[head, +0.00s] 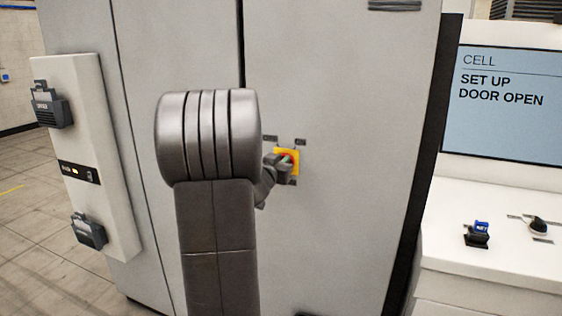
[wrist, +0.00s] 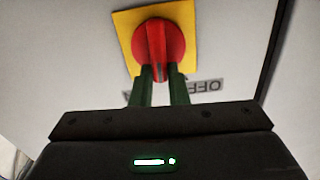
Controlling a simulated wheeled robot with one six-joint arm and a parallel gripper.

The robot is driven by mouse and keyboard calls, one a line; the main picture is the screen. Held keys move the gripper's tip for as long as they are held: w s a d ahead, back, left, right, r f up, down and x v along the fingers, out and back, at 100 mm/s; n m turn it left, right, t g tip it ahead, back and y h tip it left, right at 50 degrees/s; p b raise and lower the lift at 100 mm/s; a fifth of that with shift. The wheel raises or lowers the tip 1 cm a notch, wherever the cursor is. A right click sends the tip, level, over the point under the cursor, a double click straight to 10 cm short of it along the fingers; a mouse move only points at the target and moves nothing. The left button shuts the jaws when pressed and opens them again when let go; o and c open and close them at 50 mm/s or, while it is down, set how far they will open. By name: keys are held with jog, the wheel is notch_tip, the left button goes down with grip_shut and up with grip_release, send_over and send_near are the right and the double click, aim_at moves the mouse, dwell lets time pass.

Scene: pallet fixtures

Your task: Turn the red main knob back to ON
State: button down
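The red main knob (wrist: 158,38) sits on a square yellow plate (wrist: 186,14) on the grey cabinet front. In the wrist view its raised grip bar points down the picture, between my two green fingers. My gripper (wrist: 161,76) is narrowed closely around the lower end of this bar and looks shut on it; the exact contact is hard to see. An upside-down OFF label (wrist: 203,87) lies just right of the fingers, partly hidden. In the head view my gripper (head: 283,163) covers most of the knob, and the yellow plate (head: 294,152) shows around it.
The tall grey cabinet (head: 340,80) fills the middle. A white panel with dark fittings (head: 108,170) stands at left. At right are a white console (head: 500,255) with small switches and a screen (head: 505,110) reading CELL, SET UP, DOOR OPEN. Tiled floor (head: 30,230) is clear at left.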

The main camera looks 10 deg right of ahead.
jog(key=m+b, duration=0.1)
jog(key=m, duration=0.2)
jog(key=m+b, duration=0.1)
jog(key=m, duration=0.1)
jog(key=shift+s+d+f+b, duration=0.2)
jog(key=shift+s+d+b, duration=0.05)
jog(key=shift+d+b, duration=0.15)
jog(key=c, duration=1.4)
grip_release()
jog(key=b+v, duration=0.1)
jog(key=v, duration=1.3)
